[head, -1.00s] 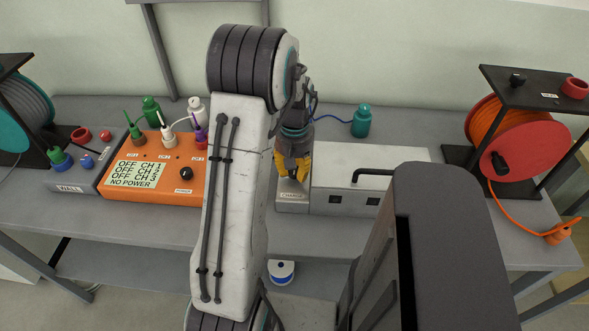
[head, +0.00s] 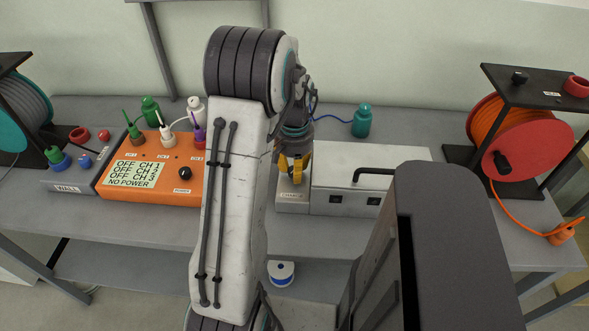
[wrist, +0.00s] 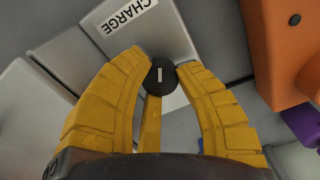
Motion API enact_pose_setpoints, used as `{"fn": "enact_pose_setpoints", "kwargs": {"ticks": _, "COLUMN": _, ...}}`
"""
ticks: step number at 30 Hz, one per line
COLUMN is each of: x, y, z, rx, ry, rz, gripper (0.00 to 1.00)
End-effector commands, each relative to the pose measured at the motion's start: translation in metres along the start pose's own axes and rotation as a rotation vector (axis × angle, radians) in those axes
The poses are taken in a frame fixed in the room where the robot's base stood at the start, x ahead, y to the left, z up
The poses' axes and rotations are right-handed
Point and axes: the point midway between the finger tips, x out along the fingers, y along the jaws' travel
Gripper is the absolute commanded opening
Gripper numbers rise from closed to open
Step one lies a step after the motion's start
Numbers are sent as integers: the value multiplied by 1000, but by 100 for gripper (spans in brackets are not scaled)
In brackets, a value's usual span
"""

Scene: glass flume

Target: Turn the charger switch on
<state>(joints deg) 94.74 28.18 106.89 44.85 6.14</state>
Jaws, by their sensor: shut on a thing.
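The charger (head: 293,197) is a light grey box with a "CHARGER" label on its front, left of a larger grey case. Its switch is a round black knob (wrist: 160,78) with a short white mark, which runs roughly up and down in the wrist view. My gripper (head: 293,178) points down over the charger. In the wrist view its yellow fingers (wrist: 161,66) are closed on the knob, one on each side. The "CHARGE" lettering (wrist: 130,15) shows beyond the fingertips. In the head view the knob is hidden by the fingers.
An orange box (head: 150,190) with plugs, a black knob and a display reading OFF channels and "NO POWER" stands left. The grey case (head: 345,180) with a black handle adjoins the charger. An orange cable reel (head: 520,140) stands right, a teal bottle-shaped thing (head: 361,122) behind.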

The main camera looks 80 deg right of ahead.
Motion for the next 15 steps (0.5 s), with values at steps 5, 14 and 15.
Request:
{"fn": "enact_pose_setpoints", "kwargs": {"ticks": 5, "x": 2, "y": 0, "z": 2, "rx": 8, "ry": -6, "rz": 1, "gripper": 0}}
{"fn": "enact_pose_setpoints", "kwargs": {"ticks": 14, "x": 2, "y": 0, "z": 2, "rx": 7, "ry": -7, "rz": 1, "gripper": 35}}
{"fn": "enact_pose_setpoints", "kwargs": {"ticks": 15, "x": 2, "y": 0, "z": 2, "rx": 7, "ry": -7, "rz": 1, "gripper": 39}}
